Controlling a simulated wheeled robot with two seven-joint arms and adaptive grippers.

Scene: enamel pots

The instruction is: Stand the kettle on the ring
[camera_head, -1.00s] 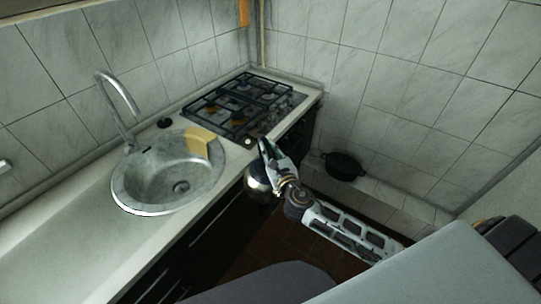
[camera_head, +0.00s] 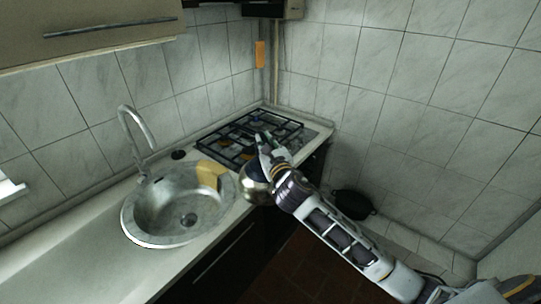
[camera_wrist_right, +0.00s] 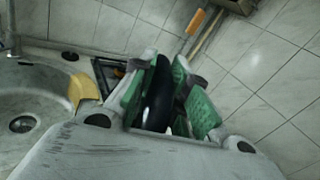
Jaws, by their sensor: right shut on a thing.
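The round metal kettle (camera_head: 254,184) hangs from my right gripper (camera_head: 266,146), in front of the counter edge between sink and stove. My right gripper is shut on the kettle's dark handle (camera_wrist_right: 158,95), which shows between the green finger pads in the right wrist view. The gripper hides much of the kettle's top. The stove (camera_head: 262,128) has dark grates over several burners, at the back of the counter. The gripper and kettle are on its near side. I cannot tell which burner ring is meant. My left gripper is not in view.
A round sink (camera_head: 182,212) with a tall faucet (camera_head: 133,140) is left of the stove. A yellow cloth or sponge (camera_head: 211,172) lies on its rim. A black pot (camera_head: 352,203) stands low by the right wall. A cabinet (camera_head: 90,30) hangs at upper left.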

